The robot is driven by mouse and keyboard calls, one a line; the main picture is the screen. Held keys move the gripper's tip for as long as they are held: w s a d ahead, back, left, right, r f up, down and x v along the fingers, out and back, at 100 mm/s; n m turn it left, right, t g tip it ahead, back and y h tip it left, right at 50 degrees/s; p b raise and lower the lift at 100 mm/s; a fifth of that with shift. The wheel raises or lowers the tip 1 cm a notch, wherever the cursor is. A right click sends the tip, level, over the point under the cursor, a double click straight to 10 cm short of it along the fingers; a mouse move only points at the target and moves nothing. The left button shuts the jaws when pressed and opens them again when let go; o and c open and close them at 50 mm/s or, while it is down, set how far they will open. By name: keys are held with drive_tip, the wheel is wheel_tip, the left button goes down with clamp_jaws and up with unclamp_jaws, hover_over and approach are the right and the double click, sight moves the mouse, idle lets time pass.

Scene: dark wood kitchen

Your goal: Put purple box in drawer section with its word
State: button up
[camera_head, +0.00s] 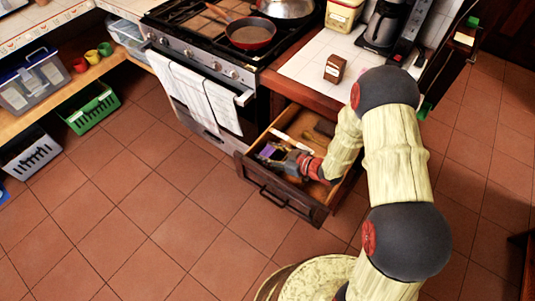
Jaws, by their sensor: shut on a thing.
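An open wooden drawer (281,204) juts out below the counter, right of the stove. My gripper (277,161) is low inside the drawer at its left side, shut on the purple box (267,151). Only a little purple shows beside the fingers, and the gripper covers the rest. I cannot tell whether the box touches the drawer floor. A pale strip and dark items lie in the drawer. The section walls and any words are too small to read, and my arm hides the drawer's right part.
A small brown box (334,68) stands on the tiled counter (310,65) above the drawer, near a coffee maker (385,25). A red pan (250,34) is on the stove. Towels (205,95) hang from the oven. The tiled floor in front is clear.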

drive_tip(key=shift+f, duration=0.15)
drive_tip(key=o, duration=1.2)
drive_tip(key=shift+r, duration=0.2)
